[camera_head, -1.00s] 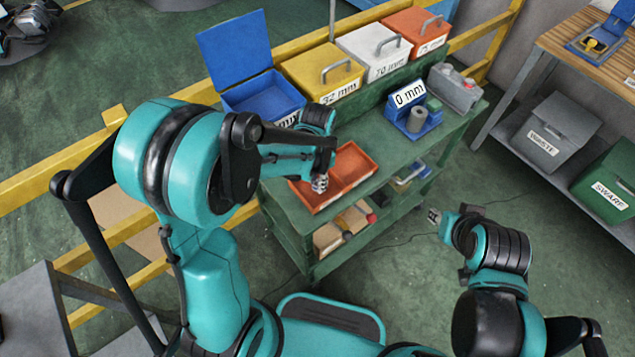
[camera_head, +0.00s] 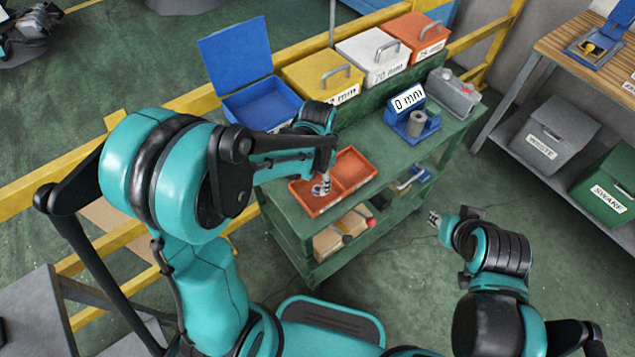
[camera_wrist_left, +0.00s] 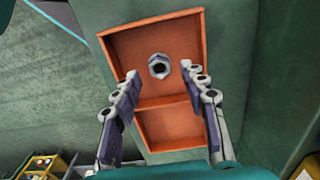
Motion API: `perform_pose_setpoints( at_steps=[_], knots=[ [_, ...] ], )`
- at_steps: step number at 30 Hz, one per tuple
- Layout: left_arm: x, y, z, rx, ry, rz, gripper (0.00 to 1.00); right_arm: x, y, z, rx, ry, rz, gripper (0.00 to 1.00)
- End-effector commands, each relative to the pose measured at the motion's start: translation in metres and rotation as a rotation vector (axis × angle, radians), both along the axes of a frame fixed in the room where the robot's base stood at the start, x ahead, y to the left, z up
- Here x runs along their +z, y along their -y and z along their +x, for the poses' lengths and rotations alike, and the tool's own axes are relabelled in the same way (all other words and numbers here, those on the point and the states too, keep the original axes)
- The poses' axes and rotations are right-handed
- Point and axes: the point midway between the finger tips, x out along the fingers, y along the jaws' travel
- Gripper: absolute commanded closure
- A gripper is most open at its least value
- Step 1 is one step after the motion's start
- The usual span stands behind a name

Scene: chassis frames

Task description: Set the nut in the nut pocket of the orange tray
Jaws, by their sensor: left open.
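The orange tray (camera_head: 354,168) lies on the green cart and has two compartments. It also shows in the left wrist view (camera_wrist_left: 170,126). The grey metal nut (camera_wrist_left: 159,66) is seen within the larger, upper compartment in that view, apart from both fingers. My left gripper (camera_wrist_left: 158,76) is open, its fingers spread to either side below the nut. In the head view my left gripper (camera_head: 321,187) is over the tray's left compartment and hides part of it; the nut is hard to make out there. My right gripper (camera_head: 434,218) hangs right of the cart, too small to read.
Behind the tray stand an open blue box (camera_head: 262,105) and lidded yellow (camera_head: 322,76), white (camera_head: 374,55) and orange (camera_head: 416,36) boxes. A blue gauge holder (camera_head: 410,120) and a grey container (camera_head: 453,92) stand at the cart's right. A yellow rail (camera_head: 170,95) runs behind.

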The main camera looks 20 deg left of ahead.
Motion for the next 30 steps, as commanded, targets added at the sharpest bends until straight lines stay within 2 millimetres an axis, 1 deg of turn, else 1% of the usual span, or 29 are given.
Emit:
perform_pose_setpoints(
  at_steps=[1, 3, 9, 12, 17, 20, 22, 27, 30],
  knots=[
    [0.016, 0.0, -0.001, 0.0, 0.0, 0.0, 0.57, 0.009, 0.0, 0.0, 0.0, 0.0, 0.0, 0.68],
    [0.033, 0.0, 0.0, 0.0, 0.0, 0.0, 0.57, 0.015, 0.0, 0.0, 0.0, 0.0, 0.0, 0.68],
    [0.073, 0.0, -0.001, 0.0, 0.0, 0.0, 0.57, 0.028, 0.0, 0.0, 0.0, 0.0, 0.0, 0.68],
    [0.086, 0.0, 0.0, 0.0, 0.0, 0.0, 0.57, 0.031, 0.0, 0.0, 0.0, 0.0, 0.0, 0.68],
    [0.098, -0.001, -0.003, 0.011, 0.01, -0.002, 0.57, 0.033, 0.0, 0.0, 0.0, 0.0, 0.0, 0.68],
    [0.11, -0.005, -0.011, 0.058, 0.054, -0.008, 0.57, 0.033, 0.0, 0.0, 0.0, 0.0, 0.0, 0.68],
    [0.121, -0.011, -0.021, 0.119, 0.11, -0.017, 0.57, 0.033, 0.0, 0.0, 0.0, 0.0, 0.0, 0.68],
    [0.148, -0.026, -0.054, 0.312, 0.288, -0.065, 0.57, 0.033, 0.0, 0.0, 0.0, 0.0, 0.0, 0.68],
    [0.156, -0.034, -0.072, 0.424, 0.392, -0.104, 0.57, 0.033, 0.0, 0.0, 0.0, 0.0, 0.0, 0.68]
  ],
)
